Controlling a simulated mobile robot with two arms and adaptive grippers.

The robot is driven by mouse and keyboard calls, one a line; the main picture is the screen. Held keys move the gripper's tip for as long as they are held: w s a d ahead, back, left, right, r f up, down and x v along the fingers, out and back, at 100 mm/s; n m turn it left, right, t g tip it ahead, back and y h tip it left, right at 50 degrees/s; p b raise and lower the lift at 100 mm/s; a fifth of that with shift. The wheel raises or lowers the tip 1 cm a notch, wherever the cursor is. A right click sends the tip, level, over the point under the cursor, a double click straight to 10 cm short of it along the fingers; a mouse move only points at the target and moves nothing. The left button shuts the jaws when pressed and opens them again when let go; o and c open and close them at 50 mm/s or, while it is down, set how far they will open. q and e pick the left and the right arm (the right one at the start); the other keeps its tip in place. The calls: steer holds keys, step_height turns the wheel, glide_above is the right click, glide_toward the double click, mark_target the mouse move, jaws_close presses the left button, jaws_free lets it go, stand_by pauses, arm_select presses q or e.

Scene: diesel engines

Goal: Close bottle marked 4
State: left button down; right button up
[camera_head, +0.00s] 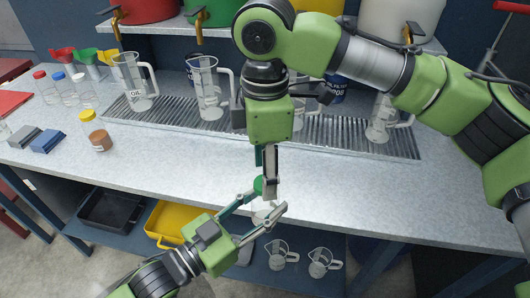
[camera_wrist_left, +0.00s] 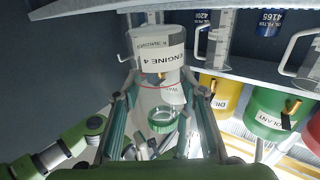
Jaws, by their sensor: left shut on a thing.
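A small clear bottle (camera_head: 264,215) with a white label reading ENGINE 4 (camera_wrist_left: 160,52) is upright near the table's front edge. My left gripper (camera_head: 262,210) is shut on it, with one finger on each side, as the left wrist view shows. A green cap (camera_head: 259,185) is just above the bottle. My right gripper (camera_head: 265,178) points down and is shut on this cap. In the left wrist view the cap (camera_wrist_left: 162,120) shows as a green ring apart from the bottle's labelled part. Exact contact between cap and bottle mouth is hidden.
Clear jugs (camera_head: 206,92) stand on a metal grate (camera_head: 175,112) behind my grippers. A yellow-capped bottle (camera_head: 97,132) stands at the left, with blue and grey blocks (camera_head: 47,140) beside it. The tabletop (camera_head: 170,165) left of my grippers is clear. A yellow tray (camera_head: 168,222) lies below.

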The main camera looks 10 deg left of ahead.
steer(key=shift+f, duration=0.9)
steer(key=c, duration=1.2)
steer(key=o, duration=1.3)
step_height(320, 180, up, 12)
